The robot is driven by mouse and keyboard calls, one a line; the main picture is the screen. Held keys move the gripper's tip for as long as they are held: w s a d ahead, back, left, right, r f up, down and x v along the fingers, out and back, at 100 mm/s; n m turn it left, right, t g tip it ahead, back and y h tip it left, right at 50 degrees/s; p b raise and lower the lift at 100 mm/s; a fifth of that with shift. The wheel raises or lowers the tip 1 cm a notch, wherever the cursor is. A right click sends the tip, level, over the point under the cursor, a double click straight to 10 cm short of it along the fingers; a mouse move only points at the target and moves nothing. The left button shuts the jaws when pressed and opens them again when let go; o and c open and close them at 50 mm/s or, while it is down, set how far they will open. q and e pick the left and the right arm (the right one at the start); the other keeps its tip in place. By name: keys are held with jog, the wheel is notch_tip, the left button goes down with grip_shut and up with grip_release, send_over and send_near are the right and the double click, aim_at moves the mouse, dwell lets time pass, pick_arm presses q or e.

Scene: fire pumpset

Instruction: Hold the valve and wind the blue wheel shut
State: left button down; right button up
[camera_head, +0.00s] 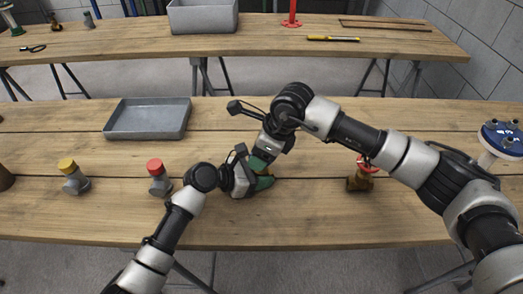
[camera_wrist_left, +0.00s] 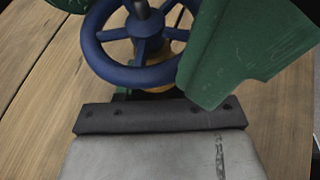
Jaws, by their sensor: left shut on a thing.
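The blue wheel (camera_wrist_left: 140,40) shows in the left wrist view, with a dark stem at its hub and a bit of brass valve body (camera_wrist_left: 172,50) beneath. My left gripper (camera_head: 262,183), with green fingers, is low over the table from the left and shut on the valve. A green finger (camera_wrist_left: 245,50) crosses beside the wheel in the left wrist view. My right gripper (camera_head: 260,162) comes down from above, close to the left one; its finger gap is hidden.
A brass valve with a red wheel (camera_head: 361,180) stands right of my grippers. A red-capped fitting (camera_head: 157,178) and a yellow-capped fitting (camera_head: 72,178) stand left. An empty grey tray (camera_head: 147,134) lies behind them. A blue flanged part (camera_head: 503,140) is far right. A second bench (camera_head: 240,42) stands behind.

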jog(key=shift+w, duration=0.1)
jog(key=o, duration=0.9)
jog(key=shift+o, duration=0.2)
jog(key=v, duration=1.2)
jog(key=shift+d, duration=0.1)
